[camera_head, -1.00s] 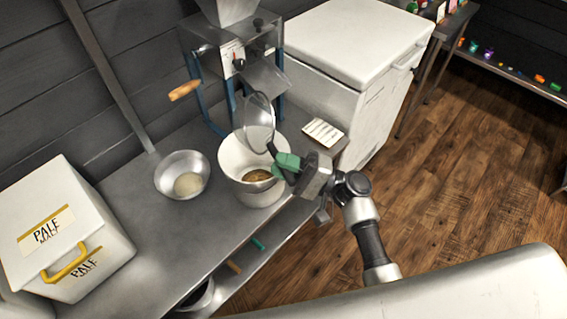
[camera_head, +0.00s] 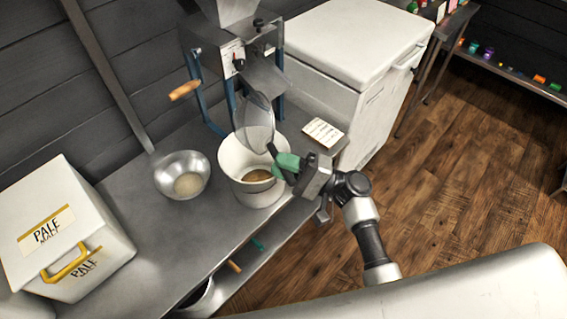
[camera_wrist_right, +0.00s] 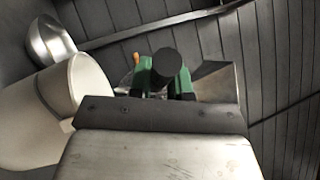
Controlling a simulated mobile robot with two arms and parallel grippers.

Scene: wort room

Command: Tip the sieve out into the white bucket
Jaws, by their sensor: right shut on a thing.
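The white bucket (camera_head: 258,195) stands on the metal bench in the head view, with brown grain in its bottom. The sieve (camera_head: 254,122) is tilted steeply on edge above the bucket's rim, and I see no grain in it. My right gripper (camera_head: 284,165) has green fingers and is shut on the sieve's dark handle, at the bucket's right side. In the right wrist view the handle's round black end (camera_wrist_right: 171,66) shows between the green fingers, with the bucket (camera_wrist_right: 45,112) at left. My left gripper is in neither view.
A metal bowl (camera_head: 182,174) with pale contents sits left of the bucket. A grain mill (camera_head: 236,60) with a wooden-handled crank stands behind it. A white PALE MALT box (camera_head: 60,228) is at left. A small card (camera_head: 323,133) and a white chest (camera_head: 350,50) are at right.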

